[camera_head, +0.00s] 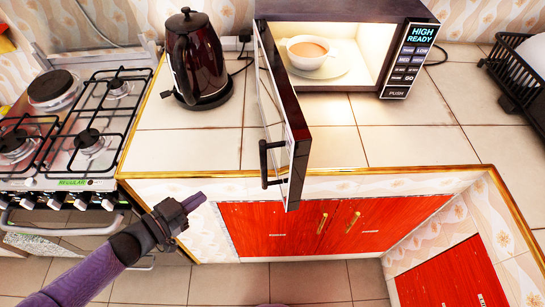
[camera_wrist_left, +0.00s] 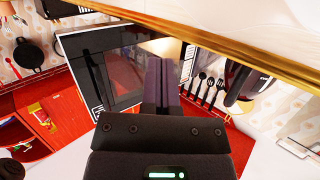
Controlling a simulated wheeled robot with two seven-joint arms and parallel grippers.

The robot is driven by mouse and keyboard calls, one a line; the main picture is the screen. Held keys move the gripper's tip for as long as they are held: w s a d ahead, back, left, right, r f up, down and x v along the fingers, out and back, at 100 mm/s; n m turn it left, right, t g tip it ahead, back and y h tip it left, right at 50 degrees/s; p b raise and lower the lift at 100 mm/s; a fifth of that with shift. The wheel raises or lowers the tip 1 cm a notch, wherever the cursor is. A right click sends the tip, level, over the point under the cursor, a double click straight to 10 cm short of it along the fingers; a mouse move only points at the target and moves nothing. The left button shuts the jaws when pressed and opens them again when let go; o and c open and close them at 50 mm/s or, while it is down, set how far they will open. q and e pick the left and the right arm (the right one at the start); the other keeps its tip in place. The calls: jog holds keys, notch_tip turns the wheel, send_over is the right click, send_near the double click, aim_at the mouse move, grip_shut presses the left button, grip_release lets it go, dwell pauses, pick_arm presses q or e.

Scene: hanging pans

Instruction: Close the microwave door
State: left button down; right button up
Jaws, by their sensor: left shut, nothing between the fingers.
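The microwave (camera_head: 345,10) stands at the back of the counter with its lit interior facing me. Its door (camera_head: 297,125) is wide open, swung out toward me on the left side, and its lower corner reaches past the counter's front edge. The dark door handle (camera_head: 264,165) is on the door's near end. A cup (camera_head: 307,52) sits on the plate inside. My left gripper (camera_head: 193,203) is shut and empty, left of and below the door's near end, apart from it. Its closed fingers also show in the left wrist view (camera_wrist_left: 168,85). My right gripper is out of view.
A dark kettle (camera_head: 198,60) stands left of the microwave, near the open door. A gas stove (camera_head: 75,130) is at the left. A black dish rack (camera_head: 515,75) is at the right. The tiled counter (camera_head: 415,145) in front of the microwave is clear, right of the door.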

pick_arm(q)
notch_tip(320, 180, up, 9)
jog(key=s+d+m+g+h+p, duration=0.1)
jog(key=s+d+m+g+h, duration=0.1)
jog(key=m+g+h, duration=0.45)
jog(key=g+h, duration=0.1)
jog(key=g, duration=0.1)
send_near(289, 178)
jog(key=shift+t+y, duration=0.25)
jog(key=d, duration=0.4)
jog(key=w+d+p, duration=0.1)
jog(key=d, duration=0.2)
jog(key=shift+w+d, duration=0.1)
jog(key=shift+d, duration=0.1)
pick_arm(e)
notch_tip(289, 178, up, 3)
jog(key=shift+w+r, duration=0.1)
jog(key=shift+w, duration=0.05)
